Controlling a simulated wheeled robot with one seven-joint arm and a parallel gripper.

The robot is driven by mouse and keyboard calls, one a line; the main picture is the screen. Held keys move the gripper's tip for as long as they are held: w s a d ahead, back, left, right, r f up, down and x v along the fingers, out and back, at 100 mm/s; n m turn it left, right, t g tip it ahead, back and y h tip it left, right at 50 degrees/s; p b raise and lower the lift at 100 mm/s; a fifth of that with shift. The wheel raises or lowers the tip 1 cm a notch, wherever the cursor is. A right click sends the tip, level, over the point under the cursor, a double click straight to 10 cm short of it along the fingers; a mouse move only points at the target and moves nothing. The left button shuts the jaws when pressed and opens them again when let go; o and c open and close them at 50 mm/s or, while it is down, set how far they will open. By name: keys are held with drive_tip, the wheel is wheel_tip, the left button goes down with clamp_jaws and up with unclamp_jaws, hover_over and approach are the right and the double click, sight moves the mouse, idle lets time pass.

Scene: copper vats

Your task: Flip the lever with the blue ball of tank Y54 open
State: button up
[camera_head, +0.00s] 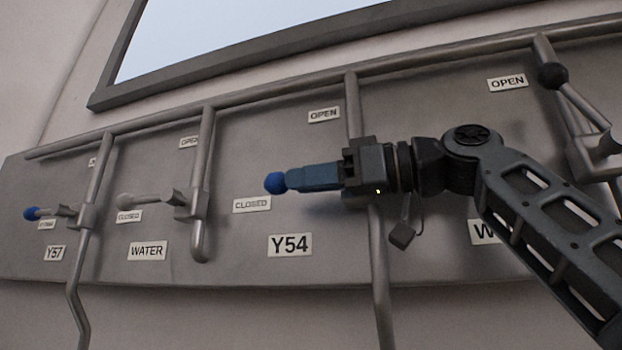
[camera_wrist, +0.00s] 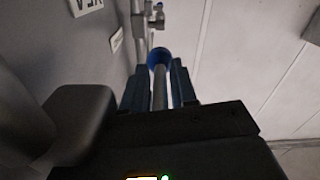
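The lever with the blue ball (camera_head: 275,183) of tank Y54 points left, with its ball just above the CLOSED label (camera_head: 252,204). The Y54 plate (camera_head: 290,245) is below it. My gripper (camera_head: 292,180) lies along the lever, in front of its pipe, with its fingertips close to the ball. In the wrist view the ball (camera_wrist: 159,57) shows just past the fingertips (camera_wrist: 160,72). The lever's rod (camera_wrist: 160,90) runs back between the two fingers, with a narrow gap on each side. The fingers look open around it. My gripper hides the lever's pivot in the head view.
The Y54 OPEN label (camera_head: 324,115) is higher up, near the vertical pipe (camera_head: 353,105). To the left are a white-ball WATER lever (camera_head: 125,199) and the Y57 blue-ball lever (camera_head: 32,213). A dark-ball lever (camera_head: 552,76) is at the upper right.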

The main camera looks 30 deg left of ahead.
clamp_jaws()
